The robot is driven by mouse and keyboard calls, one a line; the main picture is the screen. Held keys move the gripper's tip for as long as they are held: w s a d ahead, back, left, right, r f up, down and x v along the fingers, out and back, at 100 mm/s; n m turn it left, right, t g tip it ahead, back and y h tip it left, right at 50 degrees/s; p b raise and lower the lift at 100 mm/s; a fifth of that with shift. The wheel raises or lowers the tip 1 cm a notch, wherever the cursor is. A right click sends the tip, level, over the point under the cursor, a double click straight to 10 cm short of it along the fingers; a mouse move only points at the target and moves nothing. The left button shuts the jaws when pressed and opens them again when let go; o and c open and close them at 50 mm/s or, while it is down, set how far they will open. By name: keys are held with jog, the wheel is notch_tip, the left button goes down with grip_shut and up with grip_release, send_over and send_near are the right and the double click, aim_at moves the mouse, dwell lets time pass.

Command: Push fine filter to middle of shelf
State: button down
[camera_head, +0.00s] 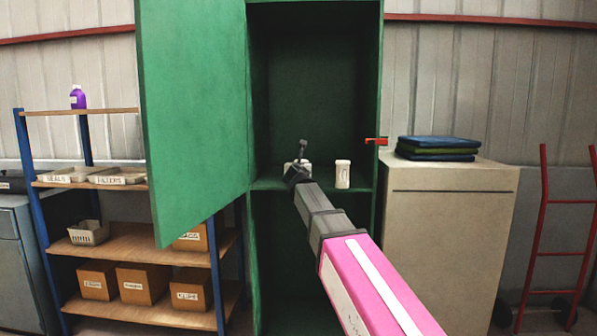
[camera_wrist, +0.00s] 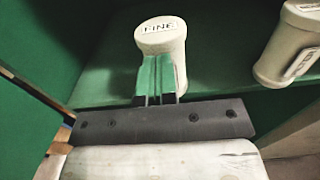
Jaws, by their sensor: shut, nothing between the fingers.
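The fine filter (camera_wrist: 168,38) is a white cylinder with a wider cap marked "FINE". It stands on the green shelf (camera_wrist: 215,77) in the wrist view. My gripper (camera_wrist: 157,75) has its green fingers shut together with nothing between them. They are right against or just in front of the filter's lower side; I cannot tell whether they touch. In the head view my gripper (camera_head: 301,160) reaches into the green cabinet and hides much of the fine filter (camera_head: 307,168) at the shelf's left part.
A second white filter (camera_wrist: 286,45) stands to the right on the same shelf, also in the head view (camera_head: 343,174). The open green door (camera_head: 195,110) hangs at the left. A beige cabinet (camera_head: 450,220) with folded cloths (camera_head: 437,148) stands at the right.

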jog(key=shift+w, duration=0.65)
jog(key=w, duration=2.2)
jog(key=shift+d, duration=0.4)
jog(key=shift+s, duration=0.1)
